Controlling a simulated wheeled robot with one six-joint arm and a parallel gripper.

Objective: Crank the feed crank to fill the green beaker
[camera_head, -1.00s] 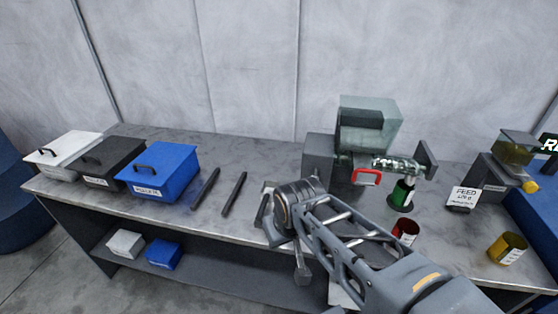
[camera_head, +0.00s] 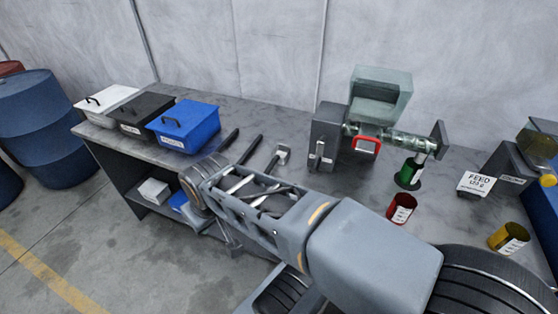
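The green beaker (camera_head: 409,171) stands upright on a dark round pad at the right, below the outer end of a clear auger tube (camera_head: 400,141). The tube runs from a dark grey feeder box (camera_head: 326,127) under a clear hopper (camera_head: 380,92). A silver crank-like lever (camera_head: 318,156) shows on the box's front face. The beaker's fill level is too small to tell. My arm reaches left across the bench front. A grey part hanging below its far joint looks like my gripper (camera_head: 232,241), apart from the feeder; its fingers are unclear.
A red beaker (camera_head: 401,209) and a yellow beaker (camera_head: 508,238) stand near the front right. A sign (camera_head: 476,183) reads FEED. White, black and blue lidded boxes (camera_head: 183,125) line the left. Dark rods and a grey tool (camera_head: 279,155) lie mid-bench. Blue barrels (camera_head: 49,125) stand left.

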